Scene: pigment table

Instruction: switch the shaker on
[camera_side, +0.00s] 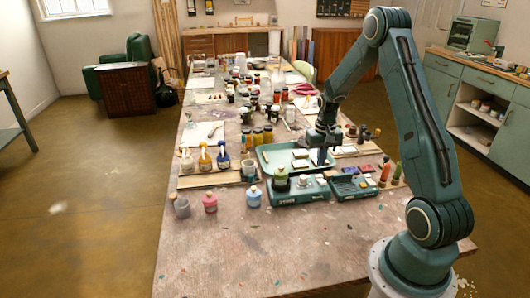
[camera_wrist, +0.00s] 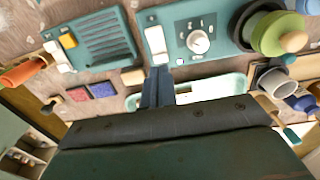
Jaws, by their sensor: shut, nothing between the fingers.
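The shaker (camera_side: 300,192) is a teal box on the near part of the table, with a green round pot (camera_side: 281,180) on its left end. In the wrist view the shaker's panel (camera_wrist: 178,20) shows a round white dial (camera_wrist: 198,41) and a long white rocker switch (camera_wrist: 155,40) near its edge. Which way the rocker is tipped I cannot tell. My gripper (camera_wrist: 157,72) is shut and empty, its tips just short of the rocker in the picture. In the side view my gripper (camera_side: 321,160) is over the tray behind the shaker; contact is not visible.
A second teal device (camera_wrist: 98,40) with a grille stands beside the shaker. A teal tray (camera_side: 265,158) lies behind the shaker. Spray bottles (camera_side: 204,157) and small pots (camera_side: 210,203) stand to the left. The table's near end is clear.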

